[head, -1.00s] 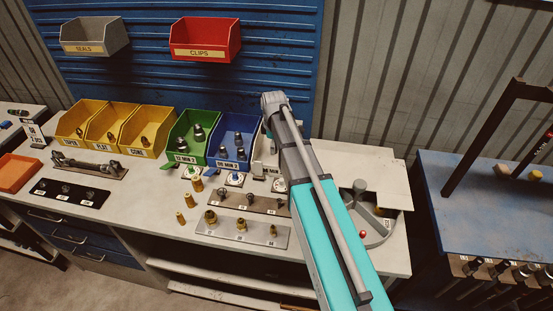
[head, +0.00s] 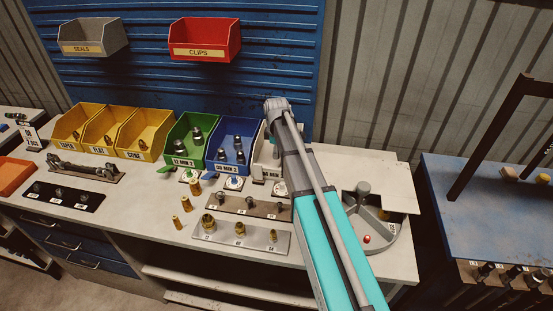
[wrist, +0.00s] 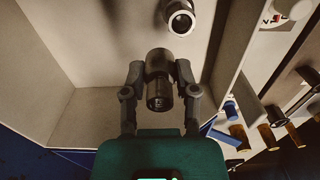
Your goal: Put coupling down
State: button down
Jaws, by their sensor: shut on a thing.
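In the wrist view my gripper (wrist: 158,88) is shut on a dark grey cylindrical coupling (wrist: 157,64), with a finger on each side of it. The coupling is over the inside of a pale bin (wrist: 105,45). A second coupling (wrist: 180,18), with a bright ring-shaped end, is in that bin beyond the held one. I cannot tell how far the held coupling is from the bin's floor. In the head view a white bin (head: 265,152) shows beside the blue bin, partly covered by my arm. My gripper and the held coupling are hidden there.
A blue bin (head: 217,156) and a green bin (head: 176,147) with couplings stand to the left. Yellow bins (head: 132,153) are further left. Brass fittings (head: 186,204) stand in front, and also show in the wrist view (wrist: 268,135). A round grey fixture (head: 381,238) is at right.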

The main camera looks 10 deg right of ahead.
aim_at(277, 164)
jog(key=shift+w+d+f+b, duration=0.15)
jog(key=shift+w+f+b, duration=0.2)
jog(key=shift+f+b, duration=1.55)
jog(key=shift+f, duration=0.1)
jog(key=shift+f, duration=0.1)
jog(key=shift+c, duration=1.9)
grip_release()
notch_tip(277, 164, up, 12)
jog(key=p, duration=1.2)
